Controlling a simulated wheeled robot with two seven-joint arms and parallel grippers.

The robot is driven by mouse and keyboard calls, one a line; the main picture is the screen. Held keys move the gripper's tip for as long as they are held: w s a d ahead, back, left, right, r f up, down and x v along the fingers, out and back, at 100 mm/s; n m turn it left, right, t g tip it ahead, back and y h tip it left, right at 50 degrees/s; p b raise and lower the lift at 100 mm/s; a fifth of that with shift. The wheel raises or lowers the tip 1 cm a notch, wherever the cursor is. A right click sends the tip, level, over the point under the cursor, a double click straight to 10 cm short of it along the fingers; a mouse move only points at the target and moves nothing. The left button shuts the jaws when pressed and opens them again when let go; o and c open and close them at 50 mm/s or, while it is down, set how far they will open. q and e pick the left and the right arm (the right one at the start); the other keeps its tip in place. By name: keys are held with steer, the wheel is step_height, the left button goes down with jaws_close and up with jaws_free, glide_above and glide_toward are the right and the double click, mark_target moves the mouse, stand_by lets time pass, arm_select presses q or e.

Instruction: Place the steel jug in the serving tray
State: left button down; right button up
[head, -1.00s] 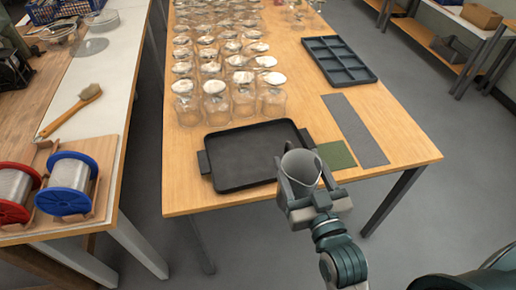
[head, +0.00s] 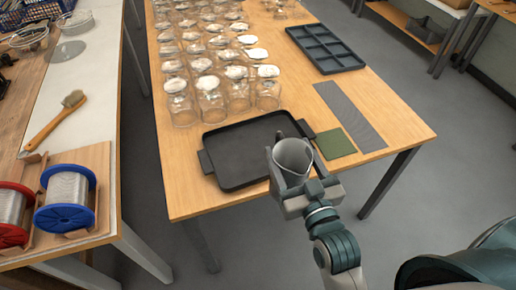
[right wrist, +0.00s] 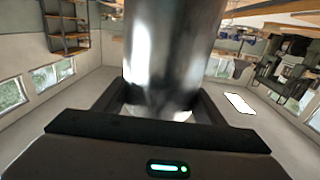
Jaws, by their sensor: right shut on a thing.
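The steel jug (head: 293,157) is held upright in my right gripper (head: 292,172), with its open mouth facing up. In the right wrist view the jug's shiny wall (right wrist: 170,55) stands between the two dark fingers (right wrist: 160,105), which are shut on it. The serving tray (head: 236,170) is black and shallow with side handles, and lies empty on the wooden table. The jug shows over the tray's front right corner in the head view; its height above the tray is hard to tell. My left gripper is out of view.
Several glass jars with white tops (head: 210,85) stand in rows behind the tray. A green mat (head: 335,144), a grey strip (head: 349,114) and a dark compartment tray (head: 326,47) lie to the right. A side bench holds a brush (head: 55,119) and wire spools (head: 66,196).

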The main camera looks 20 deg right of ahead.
mark_target(284, 139)
steer(key=shift+w, duration=0.15)
